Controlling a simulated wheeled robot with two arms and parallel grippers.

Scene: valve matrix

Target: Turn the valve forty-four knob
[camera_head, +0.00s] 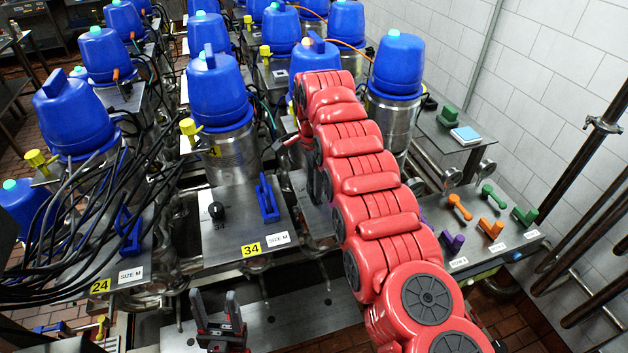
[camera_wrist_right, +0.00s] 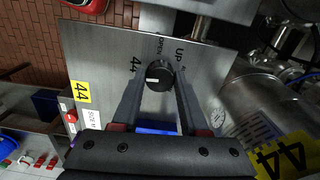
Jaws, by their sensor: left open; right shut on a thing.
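The valve forty-four knob (camera_wrist_right: 160,75) is a round black knob with a white mark, on a steel panel (camera_wrist_right: 205,75) with printed "44", "OPEN" and "UP". My right gripper (camera_wrist_right: 159,92) is shut on this knob, one finger on each side. In the head view my red right arm hides the knob and most of the right gripper. A yellow 44 label (camera_wrist_right: 83,92) sits at the panel's edge. My left gripper (camera_head: 219,310) is open and empty, low in the head view, in front of the 34 panel.
The neighbouring 34 panel (camera_head: 240,232) carries a black knob (camera_head: 216,210) and a blue handle (camera_head: 267,199). Blue-capped valves (camera_head: 217,90) stand in rows behind. Black cables (camera_head: 60,220) hang at left. A side table (camera_head: 490,250) with coloured handles stands at right.

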